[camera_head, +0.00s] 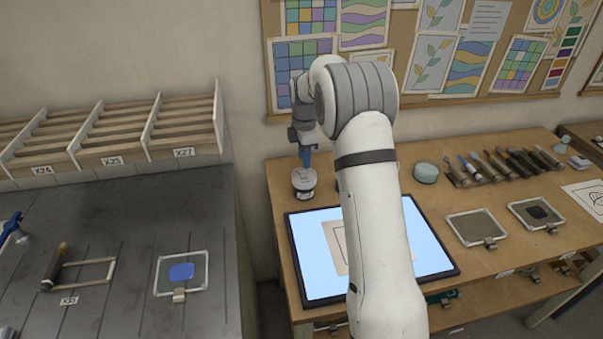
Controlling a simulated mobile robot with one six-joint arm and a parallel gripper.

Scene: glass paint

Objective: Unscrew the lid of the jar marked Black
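A small jar (304,190) with a pale body and a dark band stands upright at the back left of the wooden table. Its label is too small to read, so I cannot tell for sure that it is the one marked Black. My gripper (306,165) points straight down over the top of this jar, with its blue fingers at or just above the lid. At this size I cannot tell whether the fingers touch the lid or are closed on it. My arm hides part of the table behind and to the right.
A lit light panel (312,270) with a sheet on it lies in front of the jar, partly behind my arm. Framed glass plates (477,227) lie nearer. A grey bench (120,250) is at left.

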